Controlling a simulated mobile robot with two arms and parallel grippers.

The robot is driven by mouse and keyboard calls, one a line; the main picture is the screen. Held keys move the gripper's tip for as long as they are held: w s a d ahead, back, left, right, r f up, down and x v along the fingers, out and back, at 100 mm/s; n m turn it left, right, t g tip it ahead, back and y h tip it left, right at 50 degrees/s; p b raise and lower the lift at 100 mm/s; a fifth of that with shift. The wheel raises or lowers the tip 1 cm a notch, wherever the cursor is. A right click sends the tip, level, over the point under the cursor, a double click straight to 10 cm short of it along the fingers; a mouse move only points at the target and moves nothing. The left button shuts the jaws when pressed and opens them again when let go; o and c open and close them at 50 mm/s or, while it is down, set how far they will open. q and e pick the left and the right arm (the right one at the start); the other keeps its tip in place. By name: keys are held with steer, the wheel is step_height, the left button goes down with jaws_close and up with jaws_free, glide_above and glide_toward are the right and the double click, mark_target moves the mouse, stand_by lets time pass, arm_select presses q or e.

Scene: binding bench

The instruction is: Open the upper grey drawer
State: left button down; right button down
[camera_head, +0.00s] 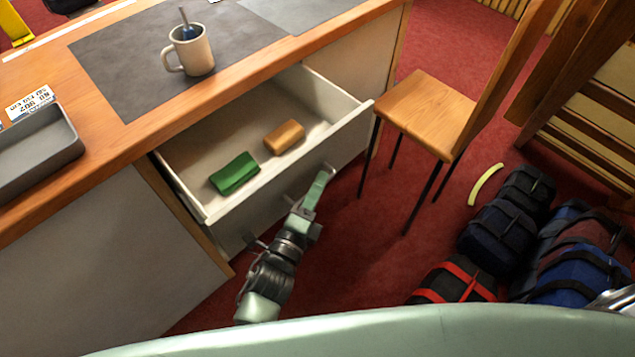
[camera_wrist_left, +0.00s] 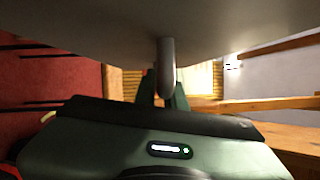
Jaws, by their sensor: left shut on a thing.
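The upper grey drawer (camera_head: 305,92) stands pulled out from the bench in the head view, its inside showing. A green block (camera_head: 235,173) and a tan block (camera_head: 284,137) lie in it. My left gripper (camera_head: 325,172) is at the outer face of the drawer front, shut on the drawer's handle. In the left wrist view the grey handle (camera_wrist_left: 167,70) stands between the fingers of the left gripper (camera_wrist_left: 164,95), below the drawer's grey front (camera_wrist_left: 90,35). The fingers partly hide the handle. My right gripper is not in view.
A wooden chair (camera_head: 425,108) stands close right of the drawer. Dark and blue bags (camera_head: 495,235) lie on the red carpet at right. On the bench top are a mug (camera_head: 194,52) on a dark mat (camera_head: 120,55) and a grey tray (camera_head: 75,150).

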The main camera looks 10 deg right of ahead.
arm_select(q)
steer(key=c, duration=1.5)
jaws_free()
steer(key=b+v, duration=0.1)
steer(key=v, duration=0.7)
steer(key=shift+w, duration=0.1)
